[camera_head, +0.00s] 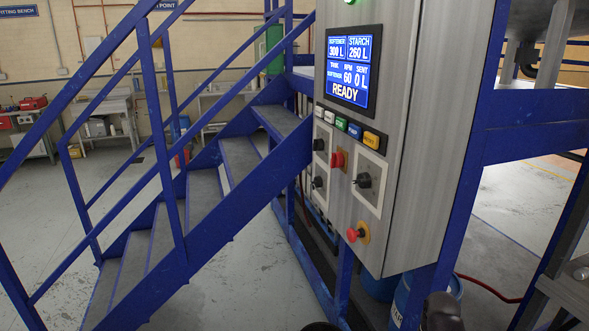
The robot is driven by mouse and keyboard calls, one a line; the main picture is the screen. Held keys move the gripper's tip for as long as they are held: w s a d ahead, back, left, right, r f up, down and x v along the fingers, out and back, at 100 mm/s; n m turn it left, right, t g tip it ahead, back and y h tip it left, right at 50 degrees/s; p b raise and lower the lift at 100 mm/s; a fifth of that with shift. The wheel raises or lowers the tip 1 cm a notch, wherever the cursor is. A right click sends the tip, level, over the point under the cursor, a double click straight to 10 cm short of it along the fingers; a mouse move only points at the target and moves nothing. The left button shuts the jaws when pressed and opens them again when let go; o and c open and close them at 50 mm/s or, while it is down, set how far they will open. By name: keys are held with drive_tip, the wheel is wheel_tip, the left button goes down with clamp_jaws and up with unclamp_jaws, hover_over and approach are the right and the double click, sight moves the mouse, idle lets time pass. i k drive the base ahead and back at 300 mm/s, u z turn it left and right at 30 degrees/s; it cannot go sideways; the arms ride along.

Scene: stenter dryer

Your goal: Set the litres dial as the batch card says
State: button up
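The grey control cabinet (425,130) faces me at an angle, right of centre. Its lit blue screen (350,66) reads softener 300 L, starch 260 L, tank softener, RPM 60, sent 0 L and READY. Below a row of coloured buttons are a black knob on a pale plate at the right (364,180), an upper left black knob (319,144) and a lower left black knob (318,182). Their labels and pointer settings are too small to read, so I cannot tell which is the litres dial. No batch card is readable.
A red knob (338,159) sits between the black knobs, and a red mushroom button (355,233) is below. Blue stairs (215,185) with railings stand left of the cabinet. Blue drums (402,300) stand beneath it. Open floor (55,225) lies at the left.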

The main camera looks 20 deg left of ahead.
sight(363, 182)
drive_tip(key=u, duration=0.65)
drive_tip(key=k, duration=1)
drive_tip(key=z, duration=0.05)
drive_tip(key=i, duration=0.85)
